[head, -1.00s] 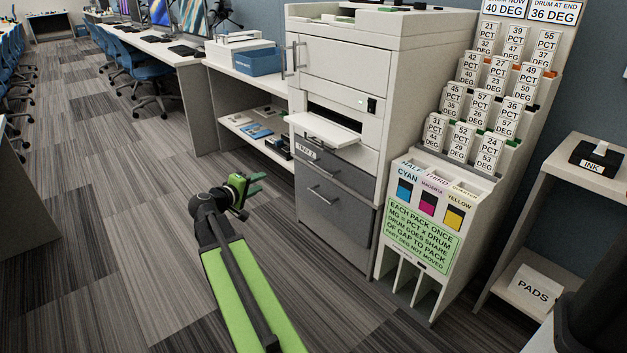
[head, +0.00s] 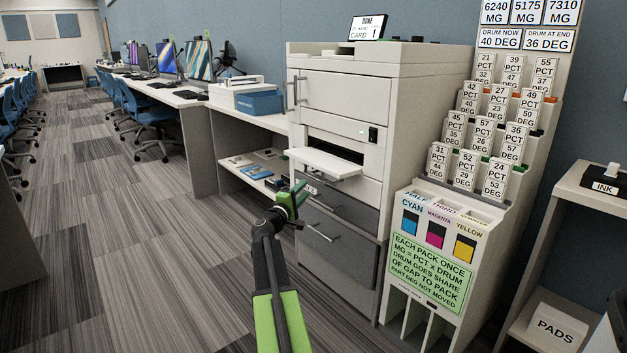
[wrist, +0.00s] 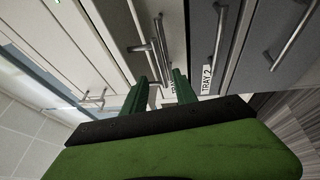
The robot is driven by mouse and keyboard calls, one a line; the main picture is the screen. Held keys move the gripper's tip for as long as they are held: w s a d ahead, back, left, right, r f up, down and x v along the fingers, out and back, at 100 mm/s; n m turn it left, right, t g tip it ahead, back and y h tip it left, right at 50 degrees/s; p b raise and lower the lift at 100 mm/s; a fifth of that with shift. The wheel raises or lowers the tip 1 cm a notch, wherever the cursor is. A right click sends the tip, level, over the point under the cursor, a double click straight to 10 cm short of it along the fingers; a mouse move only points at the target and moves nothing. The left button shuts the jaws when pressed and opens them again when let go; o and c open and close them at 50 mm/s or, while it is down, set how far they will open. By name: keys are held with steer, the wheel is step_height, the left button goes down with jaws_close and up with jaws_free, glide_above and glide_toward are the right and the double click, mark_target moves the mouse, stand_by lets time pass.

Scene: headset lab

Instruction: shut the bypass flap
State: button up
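The bypass flap (head: 325,163) is a flat white panel standing out, open, from the front of the white printer (head: 345,110) in the head view. A dark slot (head: 335,148) shows above and behind it. My gripper (head: 303,187) is in front of the printer and appears just below the flap's left part, near the drawer label. In the wrist view its two green fingers (wrist: 162,82) are apart with nothing between them. They point towards the printer's drawer fronts and handles. I cannot tell whether the gripper touches anything, and I cannot make out the flap in the wrist view.
Grey drawers (head: 335,255) with bar handles lie below the flap; a TRAY 2 label (wrist: 207,78) shows in the wrist view. A cartridge stand (head: 440,245) is close on the right. A shelf desk (head: 247,128) adjoins on the left. Carpet (head: 150,250) at left is clear.

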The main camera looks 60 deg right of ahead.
steer(key=d+r, duration=0.1)
steer(key=d, duration=0.7)
steer(key=shift+w+p, duration=0.3)
steer(key=shift+p, duration=0.1)
steer(key=shift+c, duration=0.2)
jaws_close()
stand_by(0.6)
